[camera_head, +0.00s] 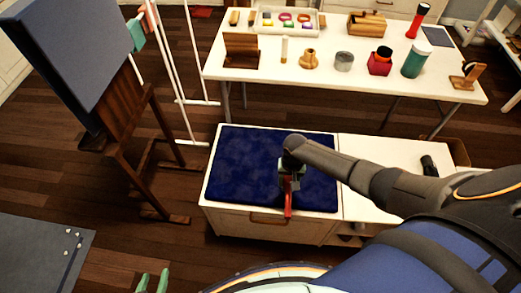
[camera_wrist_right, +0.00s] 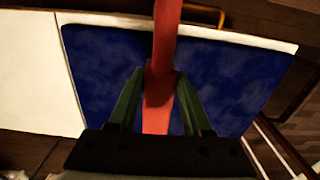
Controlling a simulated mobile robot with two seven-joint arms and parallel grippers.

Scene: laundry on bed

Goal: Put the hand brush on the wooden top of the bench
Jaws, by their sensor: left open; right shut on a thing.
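The red hand brush (camera_head: 288,206) is held by my right gripper (camera_head: 289,178) above the blue cushion near the front of the bench. In the right wrist view the brush's red length (camera_wrist_right: 166,40) runs between the two green fingers of the gripper (camera_wrist_right: 160,95). Its bristles cannot be made out. The bench's pale top (camera_head: 382,151) shows to the right of the cushion, partly covered by my right arm. My left gripper (camera_head: 152,282) is at the bottom edge, its two green fingertips apart and nothing between them.
The blue cushion (camera_head: 245,165) covers the bench's left part. A small black object (camera_head: 429,166) is on the bench's right part. Behind stands a white table (camera_head: 315,75) with several items. A wooden easel (camera_head: 125,125) with a dark panel stands at left.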

